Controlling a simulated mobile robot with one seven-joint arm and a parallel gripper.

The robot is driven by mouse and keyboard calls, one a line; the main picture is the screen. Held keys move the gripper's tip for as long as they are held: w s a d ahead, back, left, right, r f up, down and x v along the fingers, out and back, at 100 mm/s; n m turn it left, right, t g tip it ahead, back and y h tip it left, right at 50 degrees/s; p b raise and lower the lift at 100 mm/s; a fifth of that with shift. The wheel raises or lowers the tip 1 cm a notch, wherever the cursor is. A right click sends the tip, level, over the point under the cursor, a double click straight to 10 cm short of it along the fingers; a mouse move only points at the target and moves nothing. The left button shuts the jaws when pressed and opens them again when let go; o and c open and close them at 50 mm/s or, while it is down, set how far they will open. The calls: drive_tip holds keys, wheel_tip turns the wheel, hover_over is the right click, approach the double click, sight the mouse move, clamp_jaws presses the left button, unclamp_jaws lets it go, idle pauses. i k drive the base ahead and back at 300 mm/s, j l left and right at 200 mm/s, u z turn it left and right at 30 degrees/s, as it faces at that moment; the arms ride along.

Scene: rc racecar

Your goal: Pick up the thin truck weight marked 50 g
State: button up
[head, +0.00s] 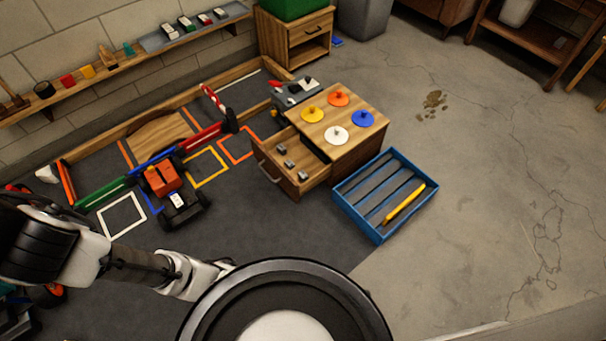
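Small grey metal pieces (289,163) lie in the open drawer (309,181) of a low wooden cabinet. They look like weights, but no 50 g marking is readable, and I cannot tell which is thin. A small dark truck (181,210) with an orange load (162,178) and a white label stands on the dark mat. My arm reaches in from the left, and its far end passes behind my own round black part at the bottom. My gripper's fingers are not visible.
The cabinet top (351,150) holds yellow, orange, white and blue knobbed discs. A blue tray (376,234) with a yellow stick (405,204) lies right of the drawer. Low coloured barriers (103,195) stand by the wall. The concrete floor (480,180) at right is mostly clear.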

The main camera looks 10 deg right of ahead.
sight(290, 165)
drive_tip(key=i+j+z, duration=0.5)
drive_tip(key=i+j, duration=0.25)
drive_tip(key=i+j+z, duration=0.35)
drive_tip(key=i+j, duration=0.45)
drive_tip(key=i, duration=0.2)
drive_tip(key=j, duration=0.05)
